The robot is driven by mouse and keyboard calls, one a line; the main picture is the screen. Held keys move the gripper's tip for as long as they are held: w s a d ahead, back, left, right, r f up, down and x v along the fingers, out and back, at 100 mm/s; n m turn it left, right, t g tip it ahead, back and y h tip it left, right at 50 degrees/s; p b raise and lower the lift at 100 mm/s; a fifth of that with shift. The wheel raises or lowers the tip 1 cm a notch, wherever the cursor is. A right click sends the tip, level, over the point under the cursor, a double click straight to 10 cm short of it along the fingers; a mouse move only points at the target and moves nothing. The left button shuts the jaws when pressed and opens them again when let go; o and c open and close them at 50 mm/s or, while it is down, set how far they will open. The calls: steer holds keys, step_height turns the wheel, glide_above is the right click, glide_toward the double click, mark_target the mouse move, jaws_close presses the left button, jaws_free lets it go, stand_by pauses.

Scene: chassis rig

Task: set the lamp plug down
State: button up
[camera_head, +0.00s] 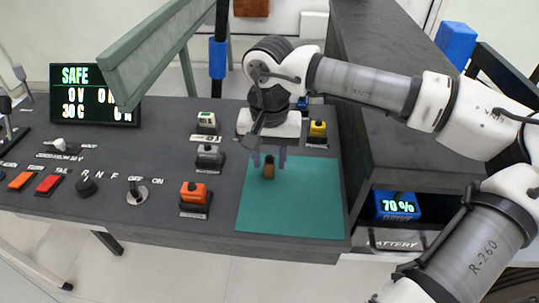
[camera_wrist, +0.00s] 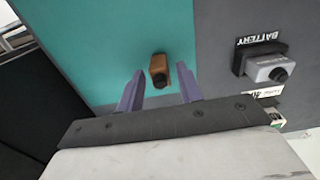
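A small brown plug (camera_head: 269,168) with a dark end is on the teal mat (camera_head: 295,210), near its far edge. No label on it can be read. In the wrist view the brown plug (camera_wrist: 158,72) shows just beyond the fingertips, in line with the gap between them. My gripper (camera_head: 269,160) is above the far part of the mat, fingers pointing down. In the wrist view my gripper (camera_wrist: 161,80) has its two purple fingers apart, with nothing between them that I can see touching both.
Left of the mat are an orange plug (camera_head: 194,192) and a grey plug (camera_head: 209,155) in sockets. A yellow plug (camera_head: 317,128) stands behind the mat. The near mat is clear.

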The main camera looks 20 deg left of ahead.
mark_target(270, 157)
steer(key=shift+o, duration=0.2)
steer(key=shift+r, duration=0.1)
step_height(270, 157, up, 12)
stand_by(0.5)
